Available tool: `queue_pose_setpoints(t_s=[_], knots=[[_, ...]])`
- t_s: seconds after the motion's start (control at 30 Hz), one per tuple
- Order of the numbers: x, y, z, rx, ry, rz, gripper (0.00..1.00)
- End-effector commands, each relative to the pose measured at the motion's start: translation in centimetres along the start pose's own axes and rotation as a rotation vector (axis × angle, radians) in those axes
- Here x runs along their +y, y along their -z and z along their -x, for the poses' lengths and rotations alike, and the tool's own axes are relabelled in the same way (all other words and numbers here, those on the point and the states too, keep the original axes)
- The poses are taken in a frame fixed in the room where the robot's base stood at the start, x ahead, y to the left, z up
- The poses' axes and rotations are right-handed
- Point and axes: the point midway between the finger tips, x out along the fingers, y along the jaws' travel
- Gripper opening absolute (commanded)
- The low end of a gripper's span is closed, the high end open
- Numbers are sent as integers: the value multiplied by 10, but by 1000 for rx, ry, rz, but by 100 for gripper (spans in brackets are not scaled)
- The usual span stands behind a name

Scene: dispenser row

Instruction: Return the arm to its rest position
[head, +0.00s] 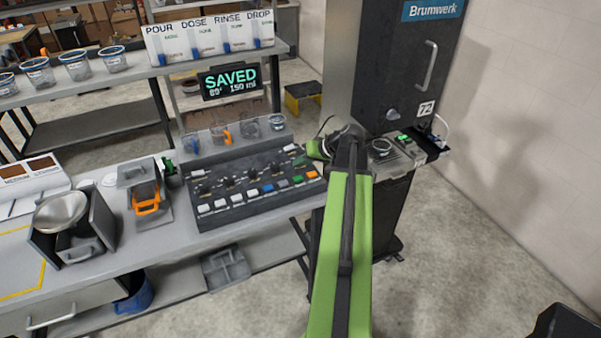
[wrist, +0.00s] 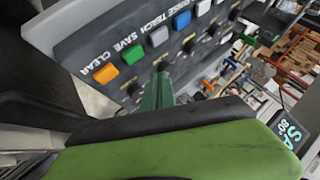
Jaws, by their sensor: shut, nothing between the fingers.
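My green and black arm reaches forward from the bottom of the head view. My gripper (head: 316,150) is small and partly hidden by the wrist there, beside the right end of the control panel (head: 215,215). In the wrist view my gripper (wrist: 158,95) shows as narrow green fingers, shut and empty, in front of the panel. The panel's orange CLEAR button (wrist: 106,74) and green SAVE button (wrist: 133,53) show beside them. I cannot tell how far the fingers are from the panel. A large green part of my arm covers the lower wrist view.
The display (head: 230,82) reads SAVED, 80°, 150 ml. The dark Brumwerk machine (head: 400,65) stands just right of my gripper. Several cups stand on the shelf at left. A metal bowl (head: 61,212) and an orange-handled piece (head: 147,200) sit left of the panel.

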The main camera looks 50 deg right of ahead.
Motion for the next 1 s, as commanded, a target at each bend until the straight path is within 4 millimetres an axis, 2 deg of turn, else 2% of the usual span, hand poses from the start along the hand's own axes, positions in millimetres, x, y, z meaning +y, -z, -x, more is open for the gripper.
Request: queue_pose_setpoints(t_s=[0.03, 0.13, 0.67, 0.77, 0.87, 0.9, 0.97, 1.0], knots=[[-6, 5, 7, 0, 0, 0, 0], [-9, 9, 12, 0, 0, 0, 0], [-11, 7, 7, -3, 4, 5, 0], [-39, 7, -13, -29, 30, 40, 0], [-100, 1, -52, -85, 85, 116, 0], [-131, -6, -70, -113, 111, 154, 0], [-177, -23, -96, -162, 140, 219, 0], [-206, -37, -111, -199, 154, 265, 0]])
